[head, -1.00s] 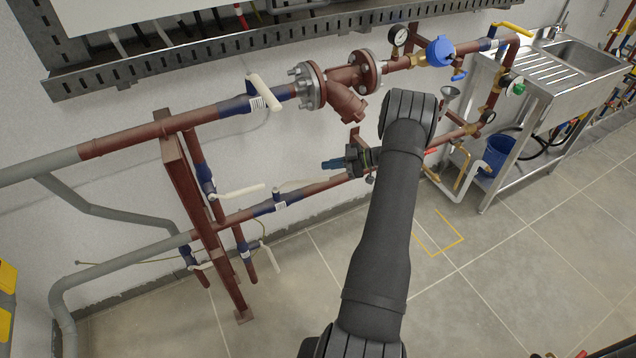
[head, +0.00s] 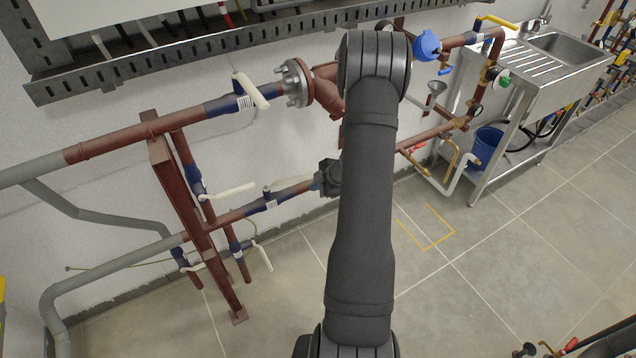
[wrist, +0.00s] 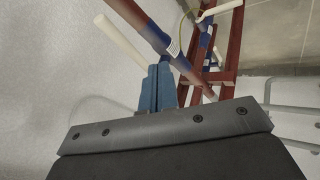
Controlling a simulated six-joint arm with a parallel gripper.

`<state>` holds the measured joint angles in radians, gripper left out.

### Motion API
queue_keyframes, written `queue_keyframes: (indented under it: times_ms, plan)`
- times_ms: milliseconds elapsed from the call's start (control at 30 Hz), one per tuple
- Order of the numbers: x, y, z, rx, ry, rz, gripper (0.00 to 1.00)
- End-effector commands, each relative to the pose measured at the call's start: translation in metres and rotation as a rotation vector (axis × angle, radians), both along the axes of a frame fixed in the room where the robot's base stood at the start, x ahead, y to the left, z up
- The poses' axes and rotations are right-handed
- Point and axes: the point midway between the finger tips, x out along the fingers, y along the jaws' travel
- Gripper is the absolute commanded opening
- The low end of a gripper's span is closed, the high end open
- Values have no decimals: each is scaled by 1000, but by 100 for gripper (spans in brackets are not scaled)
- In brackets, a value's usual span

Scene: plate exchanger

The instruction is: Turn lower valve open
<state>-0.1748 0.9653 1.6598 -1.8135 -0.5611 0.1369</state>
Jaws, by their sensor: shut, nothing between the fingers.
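The lower pipe (head: 235,212) runs along the wall and carries a blue valve (head: 268,198) with a long cream lever (head: 288,184) beside the pipe, roughly along it. In the wrist view the lever (wrist: 120,42) slants down toward my gripper (wrist: 158,70), left of the red-brown pipe (wrist: 138,18). My blue fingers are pressed together and empty. Their tips overlap the lever's lower end in the picture; I cannot tell whether they touch it. In the head view my arm hides most of the gripper, just right of the lever.
A red steel post (head: 195,225) stands left of the valve, with other cream-levered valves (head: 228,191) near it. The upper pipe (head: 150,135) with a flange (head: 298,83) runs above. A sink (head: 560,50) stands at right.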

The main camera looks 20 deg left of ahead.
Motion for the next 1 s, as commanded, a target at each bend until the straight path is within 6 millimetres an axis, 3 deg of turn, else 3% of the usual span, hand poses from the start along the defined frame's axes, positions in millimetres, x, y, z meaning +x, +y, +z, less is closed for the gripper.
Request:
queue_keyframes:
  times_ms: [333,600,1000]
  plan:
    - [13,37,-53,0,3,1,0]
    - [43,54,-52,1,0,0,0]
    - [48,57,-51,1,1,-1,0]
